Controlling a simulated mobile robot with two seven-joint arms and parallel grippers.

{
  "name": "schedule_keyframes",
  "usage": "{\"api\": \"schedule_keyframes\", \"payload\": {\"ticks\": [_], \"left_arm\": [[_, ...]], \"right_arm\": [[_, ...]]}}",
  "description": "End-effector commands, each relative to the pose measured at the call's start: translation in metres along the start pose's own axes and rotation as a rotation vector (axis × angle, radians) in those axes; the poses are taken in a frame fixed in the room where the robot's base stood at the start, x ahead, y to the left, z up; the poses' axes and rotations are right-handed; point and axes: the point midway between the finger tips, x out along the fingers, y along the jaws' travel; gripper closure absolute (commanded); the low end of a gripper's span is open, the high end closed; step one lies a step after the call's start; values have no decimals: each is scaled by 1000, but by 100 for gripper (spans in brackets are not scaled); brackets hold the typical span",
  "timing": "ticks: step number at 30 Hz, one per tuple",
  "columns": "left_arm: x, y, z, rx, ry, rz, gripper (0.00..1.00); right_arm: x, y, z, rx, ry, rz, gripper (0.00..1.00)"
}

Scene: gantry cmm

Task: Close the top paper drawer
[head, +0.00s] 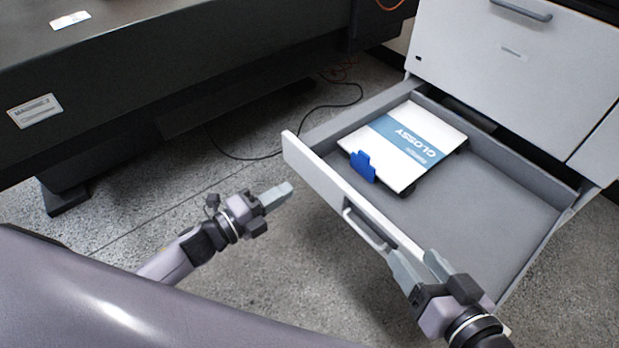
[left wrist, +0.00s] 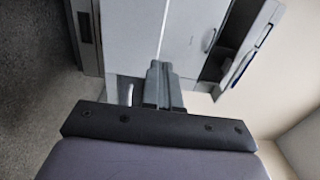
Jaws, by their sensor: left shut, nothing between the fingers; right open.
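The paper drawer (head: 470,215) is pulled well out of the white cabinet (head: 500,70) in the head view. A stack of paper labelled GLOSSY (head: 410,140) lies in it, with a blue clip-like guide (head: 362,166) at its front edge. The drawer's front has a grey bar handle (head: 368,230). My left gripper (head: 280,195) is shut and empty, to the left of the drawer front and apart from it. My right gripper (head: 418,266) is open at the drawer front, near the handle's right end; I cannot tell whether it touches. The left wrist view shows my left fingers (left wrist: 160,85) together.
A dark machine base (head: 150,70) with a foot stands at the left. A thin black cable (head: 245,158) lies on the speckled floor between it and the drawer. Another cabinet front with a handle (head: 522,10) is above the drawer. Floor in front of the drawer is clear.

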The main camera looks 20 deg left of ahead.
Motion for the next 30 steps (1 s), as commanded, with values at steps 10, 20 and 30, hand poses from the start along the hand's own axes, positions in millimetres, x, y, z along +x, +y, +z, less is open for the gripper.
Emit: {"api": "schedule_keyframes", "payload": {"ticks": [10, 20, 30], "left_arm": [[57, 1, 0, 0, 0, -2, 100], [78, 1, 0, -2, 0, 1, 100], [78, 0, 0, -2, -1, 1, 100]], "right_arm": [[-2, 7, 5, -55, 36, 21, 37], [-7, 10, 0, -91, 66, 37, 37], [-8, 10, -1, -92, 66, 38, 37]]}}
